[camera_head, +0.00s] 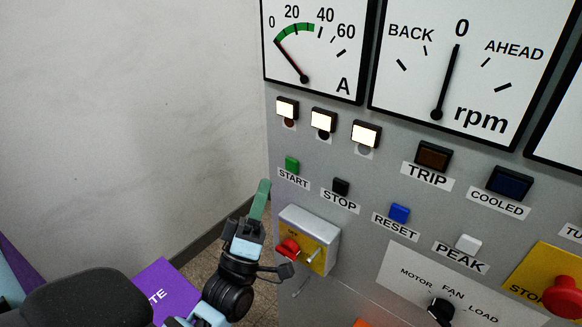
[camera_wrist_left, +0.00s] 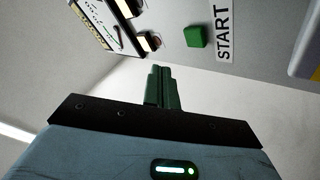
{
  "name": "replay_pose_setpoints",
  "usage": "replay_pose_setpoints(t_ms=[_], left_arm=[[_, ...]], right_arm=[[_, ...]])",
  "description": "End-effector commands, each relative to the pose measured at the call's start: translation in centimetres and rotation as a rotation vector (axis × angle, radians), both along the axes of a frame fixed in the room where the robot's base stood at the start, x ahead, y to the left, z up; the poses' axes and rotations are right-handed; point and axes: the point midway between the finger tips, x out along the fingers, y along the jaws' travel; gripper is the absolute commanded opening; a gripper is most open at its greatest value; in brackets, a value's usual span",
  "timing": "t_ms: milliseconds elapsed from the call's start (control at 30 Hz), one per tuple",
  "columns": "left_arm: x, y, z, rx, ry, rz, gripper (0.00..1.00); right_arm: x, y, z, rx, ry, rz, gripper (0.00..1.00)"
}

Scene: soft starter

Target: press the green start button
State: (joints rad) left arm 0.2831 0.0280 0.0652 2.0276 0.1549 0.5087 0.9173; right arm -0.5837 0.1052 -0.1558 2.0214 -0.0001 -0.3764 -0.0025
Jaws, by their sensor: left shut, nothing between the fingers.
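The green start button (camera_head: 292,164) is on the grey panel near its left edge, above the white START label (camera_head: 293,179). It also shows in the left wrist view (camera_wrist_left: 194,37), above and right of my fingertips. My left gripper (camera_head: 263,186) is shut with nothing in it; its green fingers point up, left of and lower than the button in the head view. In the left wrist view the shut fingertips (camera_wrist_left: 160,72) are apart from the button, with a gap between. My right gripper is not in view.
A black STOP button (camera_head: 341,186) and a blue RESET button (camera_head: 399,212) are to the right. A switch box with a red handle (camera_head: 288,248) juts out below START. A red stop knob (camera_head: 563,297) is at lower right. Open space lies left of the panel.

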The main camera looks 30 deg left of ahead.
Motion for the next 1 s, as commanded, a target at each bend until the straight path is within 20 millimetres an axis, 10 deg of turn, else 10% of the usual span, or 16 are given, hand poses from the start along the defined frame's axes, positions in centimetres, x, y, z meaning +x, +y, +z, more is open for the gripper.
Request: replay_pose_setpoints(t_ms=[400, 1000], left_arm=[[4.1, -0.3, 0.0, 0.001, 0.001, -0.001, 0.0], [4.5, -0.4, 0.0, 0.0, 0.001, 0.0, 0.0]], right_arm=[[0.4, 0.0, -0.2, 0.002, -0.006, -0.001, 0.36], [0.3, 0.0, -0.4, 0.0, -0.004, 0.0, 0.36]])
